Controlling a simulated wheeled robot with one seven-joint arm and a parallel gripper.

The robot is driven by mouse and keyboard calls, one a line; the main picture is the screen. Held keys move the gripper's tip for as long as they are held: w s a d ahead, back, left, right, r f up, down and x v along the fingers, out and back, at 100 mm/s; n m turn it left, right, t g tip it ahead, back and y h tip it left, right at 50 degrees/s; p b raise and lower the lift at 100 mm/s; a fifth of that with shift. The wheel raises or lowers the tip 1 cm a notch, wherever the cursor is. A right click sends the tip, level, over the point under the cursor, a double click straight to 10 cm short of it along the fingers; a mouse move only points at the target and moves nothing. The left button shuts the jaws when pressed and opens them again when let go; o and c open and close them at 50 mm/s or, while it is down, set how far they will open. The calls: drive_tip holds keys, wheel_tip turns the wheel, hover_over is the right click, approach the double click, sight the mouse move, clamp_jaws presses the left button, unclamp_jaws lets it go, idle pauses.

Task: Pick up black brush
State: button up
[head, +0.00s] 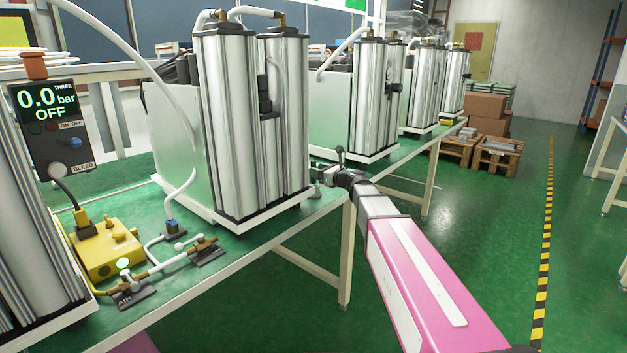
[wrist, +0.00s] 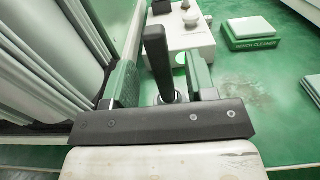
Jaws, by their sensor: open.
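In the wrist view a black upright handle (wrist: 156,60), which looks like the black brush, stands between the two fingers of my gripper (wrist: 160,85). The fingers are apart on either side of it, and I see no clear contact. Its lower end is near a small round dark part by the gripper's black bar. Bristles cannot be made out. In the head view my gripper (head: 328,172) is low beside the bench edge, right of the nearest silver column unit (head: 250,120). The brush is too small there to tell from the gripper.
A white block (wrist: 185,38) with small objects stands just beyond the fingers. A green-and-white box marked bench cleaner (wrist: 250,35) lies to its right. Silver columns (wrist: 55,50) stand close on the left. The green bench top (head: 130,205) carries a yellow box (head: 105,250) and fittings.

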drive_tip(key=x, duration=0.2)
drive_tip(key=shift+w+a, duration=0.2)
drive_tip(key=shift+w, duration=0.05)
clamp_jaws()
drive_tip(key=shift+r, duration=0.1)
